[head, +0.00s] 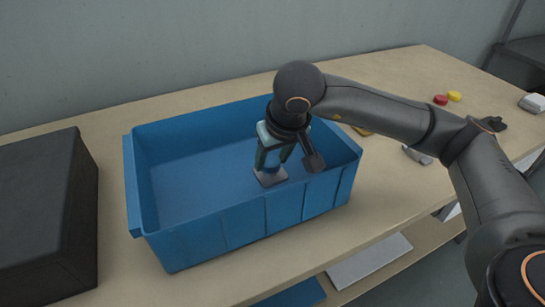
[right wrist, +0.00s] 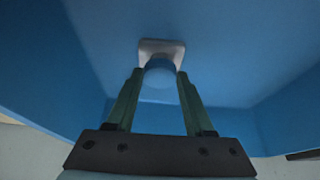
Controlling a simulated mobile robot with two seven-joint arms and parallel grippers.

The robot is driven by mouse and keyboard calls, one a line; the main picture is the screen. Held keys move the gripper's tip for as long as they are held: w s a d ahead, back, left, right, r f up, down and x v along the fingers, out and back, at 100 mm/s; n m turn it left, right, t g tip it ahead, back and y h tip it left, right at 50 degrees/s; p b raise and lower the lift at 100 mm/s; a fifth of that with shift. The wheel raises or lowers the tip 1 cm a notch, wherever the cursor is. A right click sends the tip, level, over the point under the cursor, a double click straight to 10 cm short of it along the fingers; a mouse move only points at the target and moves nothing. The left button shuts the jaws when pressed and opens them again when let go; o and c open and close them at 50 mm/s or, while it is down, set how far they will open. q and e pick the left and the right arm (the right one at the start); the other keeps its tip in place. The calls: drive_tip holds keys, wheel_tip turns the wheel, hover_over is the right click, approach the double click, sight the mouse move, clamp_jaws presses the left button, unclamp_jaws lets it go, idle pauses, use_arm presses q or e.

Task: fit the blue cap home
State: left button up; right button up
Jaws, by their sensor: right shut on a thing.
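The blue cap (head: 271,165) is between the fingers of my right gripper (head: 272,160), inside the blue bin. In the right wrist view, the cap (right wrist: 159,73) shows as a round blue shape with the green fingers of my right gripper (right wrist: 160,80) on either side. My right gripper is shut on it. A grey square block (head: 270,178) lies directly below the cap on the bin floor, and it also shows just beyond the cap in the right wrist view (right wrist: 160,47). The fingers hide much of the cap, and I cannot tell whether it is fully seated. My left gripper is not in view.
The blue bin (head: 240,228) has walls all around the gripper; its left half is empty. A dark box (head: 45,215) stands left on the table (head: 150,110). A red piece (head: 440,99), a yellow piece (head: 454,96) and a white object (head: 533,103) lie at the right.

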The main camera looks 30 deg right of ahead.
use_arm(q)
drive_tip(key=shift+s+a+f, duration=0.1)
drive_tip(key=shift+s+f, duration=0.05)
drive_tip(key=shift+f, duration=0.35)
use_arm(e)
drive_tip(key=shift+f, duration=0.2)
drive_tip(key=o, duration=1.4)
drive_tip(key=shift+c, duration=0.2)
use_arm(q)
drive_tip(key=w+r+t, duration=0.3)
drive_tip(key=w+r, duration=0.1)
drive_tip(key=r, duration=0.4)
use_arm(e)
drive_tip(key=shift+r, duration=0.1)
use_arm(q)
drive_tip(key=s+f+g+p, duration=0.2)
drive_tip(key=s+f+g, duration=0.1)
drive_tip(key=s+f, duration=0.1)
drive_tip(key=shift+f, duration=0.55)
use_arm(e)
drive_tip(key=v, duration=1.2)
drive_tip(key=shift+r, duration=0.3)
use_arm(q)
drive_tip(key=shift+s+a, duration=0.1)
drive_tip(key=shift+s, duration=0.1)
use_arm(e)
drive_tip(key=shift+s, duration=0.15)
